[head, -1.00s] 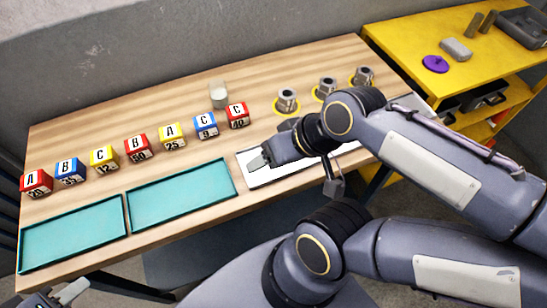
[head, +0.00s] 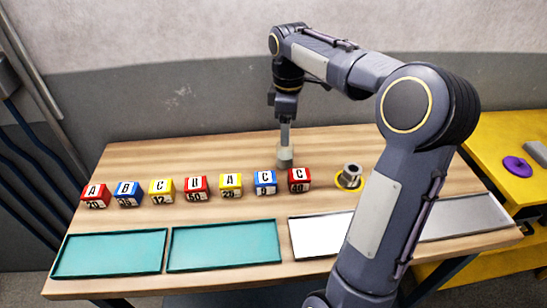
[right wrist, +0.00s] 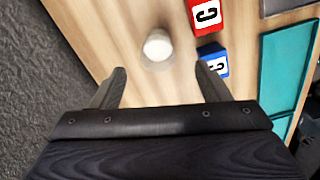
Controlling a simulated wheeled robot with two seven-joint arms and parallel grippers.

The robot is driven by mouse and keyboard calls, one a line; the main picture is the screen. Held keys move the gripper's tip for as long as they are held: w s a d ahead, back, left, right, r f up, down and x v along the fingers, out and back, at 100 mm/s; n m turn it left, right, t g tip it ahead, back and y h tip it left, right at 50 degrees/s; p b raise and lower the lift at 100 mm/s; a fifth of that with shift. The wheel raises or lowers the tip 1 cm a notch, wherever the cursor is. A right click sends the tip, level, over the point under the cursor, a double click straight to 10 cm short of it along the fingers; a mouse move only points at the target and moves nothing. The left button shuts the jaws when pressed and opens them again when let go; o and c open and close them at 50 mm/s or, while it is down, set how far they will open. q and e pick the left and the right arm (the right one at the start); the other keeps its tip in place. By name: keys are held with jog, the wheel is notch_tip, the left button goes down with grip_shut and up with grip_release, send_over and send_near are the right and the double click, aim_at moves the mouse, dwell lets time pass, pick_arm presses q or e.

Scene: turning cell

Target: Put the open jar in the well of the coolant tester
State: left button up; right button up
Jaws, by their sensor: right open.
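The open jar (head: 285,157) is small and whitish. It stands upright on the wooden table behind the blue and red C blocks. In the right wrist view the jar (right wrist: 157,46) shows from above as a pale round shape, a little beyond the fingertips. My right gripper (head: 285,143) points down over the jar, and its fingers (right wrist: 160,72) are apart with nothing between them. Whether the fingertips reach below the jar's rim cannot be told. My left gripper is not in view.
A row of lettered blocks (head: 196,187) stands left and in front of the jar. Two teal trays (head: 110,253) and a white panel (head: 315,236) lie along the front. A metal fitting on a yellow ring (head: 350,177) stands right. A yellow bench (head: 490,160) adjoins.

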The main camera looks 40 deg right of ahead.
aim_at(285, 155)
jog(key=f, duration=0.7)
jog(key=shift+w+f, duration=0.2)
jog(key=shift+f, duration=0.05)
jog(key=c, duration=1.1)
jog(key=shift+r, duration=0.1)
